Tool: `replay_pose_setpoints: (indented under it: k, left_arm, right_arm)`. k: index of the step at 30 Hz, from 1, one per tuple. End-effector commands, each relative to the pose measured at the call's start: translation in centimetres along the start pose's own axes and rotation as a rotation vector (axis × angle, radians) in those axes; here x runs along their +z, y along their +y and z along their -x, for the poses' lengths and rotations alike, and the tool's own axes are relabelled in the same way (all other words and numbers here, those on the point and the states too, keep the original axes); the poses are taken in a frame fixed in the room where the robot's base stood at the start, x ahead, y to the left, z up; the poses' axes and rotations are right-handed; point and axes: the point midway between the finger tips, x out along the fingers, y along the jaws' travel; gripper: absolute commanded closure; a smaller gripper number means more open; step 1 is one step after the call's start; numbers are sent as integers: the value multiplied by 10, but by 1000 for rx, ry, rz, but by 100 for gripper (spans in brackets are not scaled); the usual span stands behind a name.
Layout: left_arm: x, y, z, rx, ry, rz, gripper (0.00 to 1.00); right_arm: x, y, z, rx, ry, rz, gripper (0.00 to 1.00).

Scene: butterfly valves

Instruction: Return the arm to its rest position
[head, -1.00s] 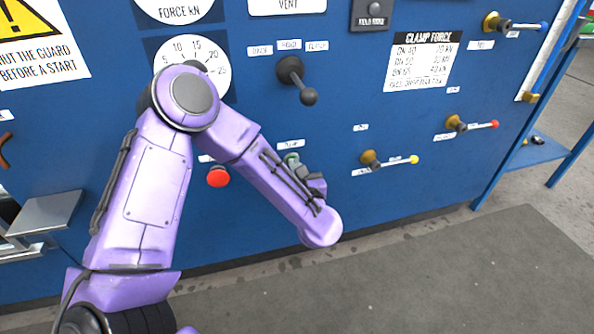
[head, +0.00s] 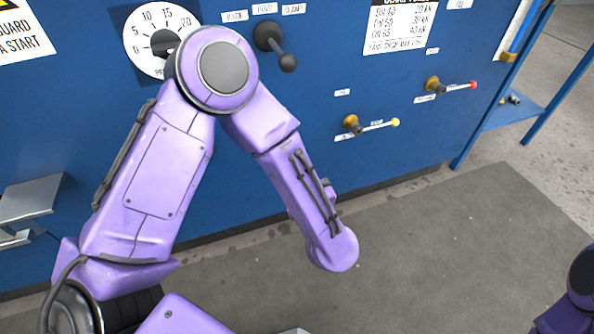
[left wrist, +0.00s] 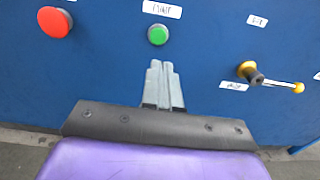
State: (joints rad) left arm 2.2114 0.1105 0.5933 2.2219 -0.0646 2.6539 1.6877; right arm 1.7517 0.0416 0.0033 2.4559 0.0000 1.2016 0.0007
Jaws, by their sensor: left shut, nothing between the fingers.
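My left arm (head: 150,180) is purple and bent at the elbow, with its forearm sloping down to the right in front of the blue panel. My left gripper is hidden behind the forearm in the head view. In the left wrist view its grey fingers (left wrist: 163,85) are shut together and empty, pointing at the panel just below a green button (left wrist: 158,34) and apart from it. A part of my right arm (head: 572,300) shows at the lower right of the head view; its gripper is out of view.
The blue panel (head: 330,150) carries a dial (head: 145,22), a black-knobbed lever (head: 277,48), a yellow-tipped valve (head: 370,124) and a red-tipped valve (head: 445,87). A red button (left wrist: 55,22) shows in the left wrist view. The grey floor mat (head: 440,240) is clear.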

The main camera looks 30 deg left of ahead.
Motion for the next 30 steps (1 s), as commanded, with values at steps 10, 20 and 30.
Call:
replay_pose_setpoints:
  k: [10,20,30]
  left_arm:
    - [-1,2,10,3,1,-1,100]
    - [-1,2,10,3,1,-13,100]
    - [-98,-36,23,-638,-163,-1582,100]
  right_arm:
    - [-1,0,1,0,0,1,57]
    - [-1,0,1,0,0,1,57]
    - [-1,0,1,0,0,1,57]
